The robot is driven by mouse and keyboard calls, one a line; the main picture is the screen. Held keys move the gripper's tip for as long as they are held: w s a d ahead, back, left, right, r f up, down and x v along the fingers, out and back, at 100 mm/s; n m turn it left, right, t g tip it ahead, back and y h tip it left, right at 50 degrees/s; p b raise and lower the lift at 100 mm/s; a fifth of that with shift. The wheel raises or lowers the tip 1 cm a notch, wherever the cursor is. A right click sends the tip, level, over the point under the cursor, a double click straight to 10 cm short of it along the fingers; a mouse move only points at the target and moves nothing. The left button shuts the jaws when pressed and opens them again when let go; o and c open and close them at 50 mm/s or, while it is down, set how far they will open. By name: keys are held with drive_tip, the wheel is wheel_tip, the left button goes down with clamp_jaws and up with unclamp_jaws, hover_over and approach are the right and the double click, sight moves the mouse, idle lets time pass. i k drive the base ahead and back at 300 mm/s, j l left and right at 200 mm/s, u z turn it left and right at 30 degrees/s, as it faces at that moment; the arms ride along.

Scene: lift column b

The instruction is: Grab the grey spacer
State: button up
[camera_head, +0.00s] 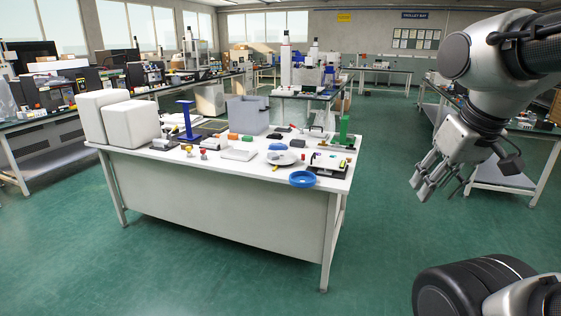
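I cannot pick out the grey spacer for certain; the parts on the white table (225,200) are small at this distance. My gripper (441,189) hangs in the air at the right, in front of the table's right end and well apart from it. Its fingers point down and look spread, with nothing seen between them.
On the table are two white rounded boxes (131,125), a blue stand (187,121), a grey bin (247,113), a blue ring-shaped dish (302,179), a green upright block (344,130) and several small parts. Other benches stand around. Green floor lies clear in front.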

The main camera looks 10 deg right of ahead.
sight(272, 155)
drive_tip(key=i+j+z, duration=0.1)
drive_tip(key=i+j, duration=0.15)
drive_tip(key=i, duration=0.35)
drive_tip(key=i+j+z, duration=0.1)
drive_tip(key=i+j, duration=0.2)
drive_tip(key=i, duration=0.25)
drive_tip(key=i+j+z, duration=0.1)
drive_tip(key=i+j, duration=0.25)
drive_tip(key=i, duration=0.25)
drive_tip(key=i+j+z, duration=0.1)
drive_tip(key=i+j, duration=0.3)
drive_tip(key=i, duration=0.15)
